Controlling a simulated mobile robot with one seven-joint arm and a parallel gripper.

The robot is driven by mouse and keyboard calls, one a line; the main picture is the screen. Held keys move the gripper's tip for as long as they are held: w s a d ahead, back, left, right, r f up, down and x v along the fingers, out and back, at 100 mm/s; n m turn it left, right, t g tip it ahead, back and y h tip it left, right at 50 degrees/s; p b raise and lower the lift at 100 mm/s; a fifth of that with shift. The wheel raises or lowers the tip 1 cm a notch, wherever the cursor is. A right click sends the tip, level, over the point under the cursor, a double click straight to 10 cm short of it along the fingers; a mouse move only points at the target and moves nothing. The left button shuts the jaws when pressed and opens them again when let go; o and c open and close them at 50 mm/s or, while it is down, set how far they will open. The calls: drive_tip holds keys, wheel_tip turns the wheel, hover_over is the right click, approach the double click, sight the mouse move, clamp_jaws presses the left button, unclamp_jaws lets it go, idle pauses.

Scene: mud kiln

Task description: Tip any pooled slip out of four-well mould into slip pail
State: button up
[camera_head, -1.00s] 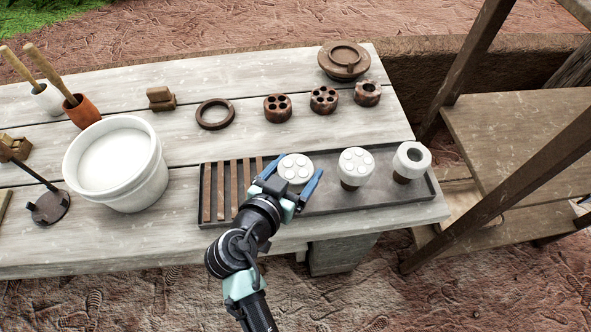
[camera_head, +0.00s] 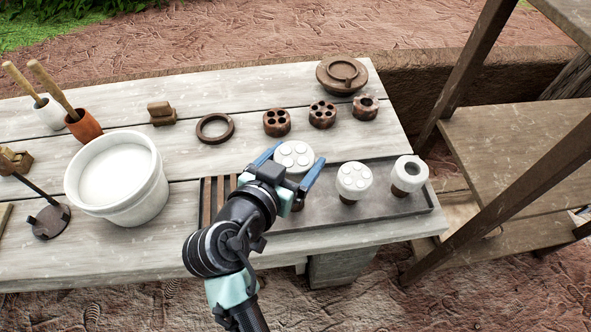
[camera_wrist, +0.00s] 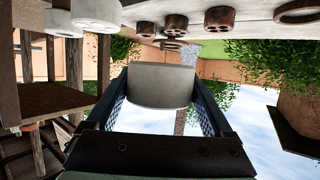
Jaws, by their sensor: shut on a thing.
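My gripper (camera_head: 290,171) is shut on the four-well mould (camera_head: 294,155), a round piece with a white top, one finger on each side. The mould is upright and held above the left part of the metal tray. In the wrist view its pale side (camera_wrist: 160,85) fills the space between the fingers (camera_wrist: 160,97). The wells look white and full; whether slip is pooled on top is too small to tell. The slip pail (camera_head: 150,197), a white bucket with white slip inside, stands on the table to the left of my gripper.
Two other white-topped moulds (camera_head: 354,180) (camera_head: 410,172) stand in the tray (camera_head: 385,208) to the right. Tool cups (camera_head: 84,125) stand back left. A wooden shelf (camera_head: 520,140) is at right.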

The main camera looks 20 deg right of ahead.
sight(295, 154)
drive_tip(key=shift+r+p, duration=2)
drive_tip(key=shift+r, duration=1.2)
drive_tip(key=shift+f, duration=0.1)
